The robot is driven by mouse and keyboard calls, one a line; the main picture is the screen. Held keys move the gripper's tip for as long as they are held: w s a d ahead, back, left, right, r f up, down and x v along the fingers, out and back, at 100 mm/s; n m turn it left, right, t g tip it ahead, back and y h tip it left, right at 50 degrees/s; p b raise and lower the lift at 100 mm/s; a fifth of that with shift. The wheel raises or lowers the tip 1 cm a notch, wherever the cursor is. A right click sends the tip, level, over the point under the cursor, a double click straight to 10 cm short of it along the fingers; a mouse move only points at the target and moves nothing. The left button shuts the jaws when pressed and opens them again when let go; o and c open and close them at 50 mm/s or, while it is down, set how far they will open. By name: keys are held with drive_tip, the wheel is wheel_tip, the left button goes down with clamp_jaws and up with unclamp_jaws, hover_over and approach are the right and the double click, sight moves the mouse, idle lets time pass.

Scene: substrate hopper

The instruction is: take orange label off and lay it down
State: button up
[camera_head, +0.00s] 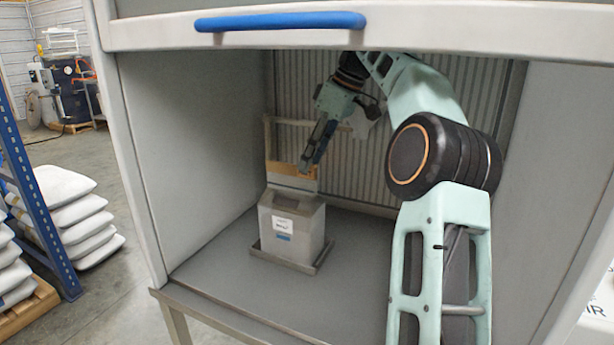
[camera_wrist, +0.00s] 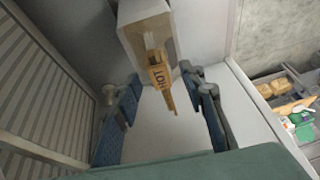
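The orange label (camera_head: 283,169) shows as an orange-tan band on the upright pale panel behind the grey box (camera_head: 290,228). In the wrist view the orange label (camera_wrist: 158,76) carries dark lettering, partly readable, and a narrow strip of it runs down the picture. My gripper (camera_head: 307,166) is beside the right part of the band in the head view. In the wrist view my gripper (camera_wrist: 160,108) is open, its blue-padded fingers wide apart on either side of the label's lower end, with no visible contact. The exact depth between fingertips and label is unclear.
The box stands in a low tray (camera_head: 262,254) on the grey cabinet floor (camera_head: 217,253), with a white and blue label on its front. Cabinet walls enclose the sides and a ribbed panel (camera_head: 345,176) the back. A blue-handled door (camera_head: 280,21) hangs overhead. Floor left of the box is clear.

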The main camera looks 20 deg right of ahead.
drive_tip(key=shift+w+a+f, duration=0.1)
drive_tip(key=shift+a+f, duration=0.05)
drive_tip(key=shift+f, duration=0.45)
drive_tip(key=shift+c, duration=0.5)
drive_tip(key=c, duration=0.7)
drive_tip(key=shift+r, duration=0.1)
